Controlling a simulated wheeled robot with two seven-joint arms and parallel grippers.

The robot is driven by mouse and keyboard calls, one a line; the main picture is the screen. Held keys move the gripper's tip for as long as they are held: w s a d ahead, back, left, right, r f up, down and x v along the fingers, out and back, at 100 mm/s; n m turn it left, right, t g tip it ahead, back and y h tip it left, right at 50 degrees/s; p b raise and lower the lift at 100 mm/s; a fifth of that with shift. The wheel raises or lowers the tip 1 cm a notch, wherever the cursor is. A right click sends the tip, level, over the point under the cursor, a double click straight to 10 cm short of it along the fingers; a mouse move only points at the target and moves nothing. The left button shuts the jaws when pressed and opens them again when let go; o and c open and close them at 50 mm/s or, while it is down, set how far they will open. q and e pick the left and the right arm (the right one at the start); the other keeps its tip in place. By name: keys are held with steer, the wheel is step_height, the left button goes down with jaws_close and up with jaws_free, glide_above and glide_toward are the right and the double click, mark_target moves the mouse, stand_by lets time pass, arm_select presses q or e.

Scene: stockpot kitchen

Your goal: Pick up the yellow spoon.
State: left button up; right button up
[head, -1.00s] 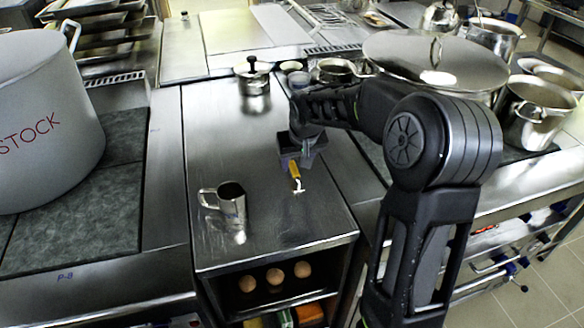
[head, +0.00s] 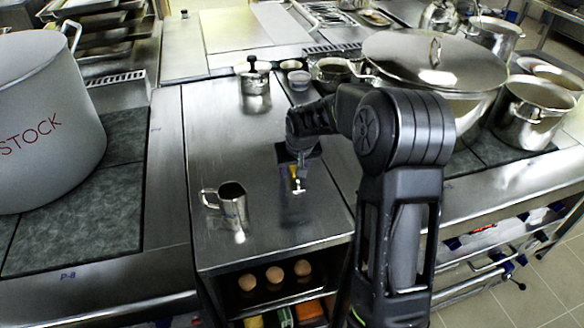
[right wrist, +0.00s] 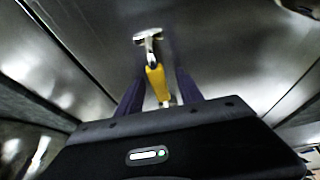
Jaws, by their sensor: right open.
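The yellow spoon (head: 295,184) lies on the steel counter below my right gripper (head: 297,170). Its short metal end, which looks T-shaped, points toward the front. In the right wrist view the yellow handle (right wrist: 156,82) shows between the two open dark fingers of the right gripper (right wrist: 158,88), with a gap on each side. The fingers are not closed on it. In the head view the gripper hides part of the handle. I cannot tell the exact height of the fingertips above the counter. My left gripper is not in view.
A steel jug (head: 232,204) stands on the counter (head: 240,150) left of the spoon. A small lidded pot (head: 254,84) and a little bowl (head: 299,80) stand farther back. A large stockpot (head: 45,120) is at left. Several eggs sit on the shelf below.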

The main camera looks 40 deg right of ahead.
jaws_close()
stand_by(0.4)
stand_by(1.0)
